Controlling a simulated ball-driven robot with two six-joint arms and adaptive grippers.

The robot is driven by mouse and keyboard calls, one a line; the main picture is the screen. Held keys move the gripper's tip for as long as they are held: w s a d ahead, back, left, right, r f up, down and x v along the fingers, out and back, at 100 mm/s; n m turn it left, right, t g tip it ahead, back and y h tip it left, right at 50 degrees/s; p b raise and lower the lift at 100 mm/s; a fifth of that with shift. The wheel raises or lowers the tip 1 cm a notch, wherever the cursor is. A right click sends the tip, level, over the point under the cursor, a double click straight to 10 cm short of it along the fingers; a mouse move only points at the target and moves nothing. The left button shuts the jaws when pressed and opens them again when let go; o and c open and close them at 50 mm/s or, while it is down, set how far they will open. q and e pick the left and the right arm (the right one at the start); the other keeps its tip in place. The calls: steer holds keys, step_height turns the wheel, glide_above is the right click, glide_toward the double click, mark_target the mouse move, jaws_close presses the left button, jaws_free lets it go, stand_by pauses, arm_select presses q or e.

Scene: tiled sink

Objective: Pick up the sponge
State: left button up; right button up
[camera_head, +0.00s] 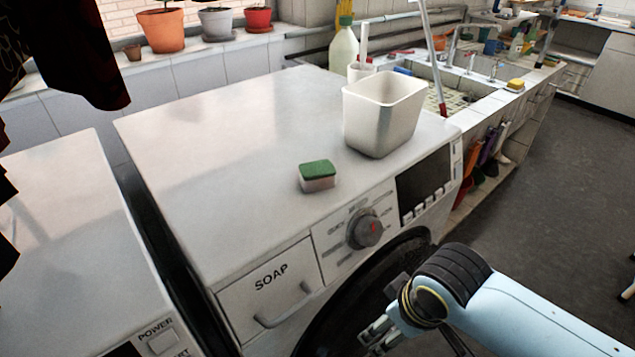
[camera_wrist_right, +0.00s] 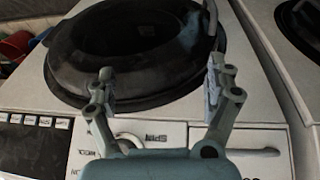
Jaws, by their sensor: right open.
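A small sponge (camera_head: 317,176) with a green top and a pale lower part lies on top of the white washing machine (camera_head: 230,150), near its front edge, in the head view. My right gripper (camera_head: 378,335) is in front of the machine, lower than the sponge and to its right, apart from it. The right wrist view shows its two fingers (camera_wrist_right: 160,85) spread wide with nothing between them, facing the machine's front with the dark round door. The sponge does not show in the right wrist view. My left gripper is not in view.
A white bin (camera_head: 383,115) stands on the machine to the right of the sponge. A green-capped bottle (camera_head: 344,48) stands behind it. A yellow sponge (camera_head: 515,85) lies by the sink. The machine top left of the green sponge is clear.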

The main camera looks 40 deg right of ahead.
step_height(320, 180, up, 11)
steer(key=w+p, duration=0.2)
steer(key=p, duration=0.1)
step_height(320, 180, up, 15)
steer(key=m+t+p, duration=0.1)
steer(key=m+p, duration=0.2)
steer(key=m, duration=0.1)
glide_above(318, 169)
steer(key=s+a, duration=0.1)
steer(key=s, duration=0.3)
steer(key=x, duration=0.5)
steer(key=shift+w+f, duration=0.1)
steer(key=shift+w, duration=0.2)
steer(key=shift+p+x, duration=0.8)
steer(key=shift+x, duration=1.95)
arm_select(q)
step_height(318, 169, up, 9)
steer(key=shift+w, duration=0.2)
arm_select(e)
steer(key=c, duration=1)
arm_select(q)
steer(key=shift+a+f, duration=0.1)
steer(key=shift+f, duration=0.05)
arm_select(e)
steer(key=shift+t, duration=0.3)
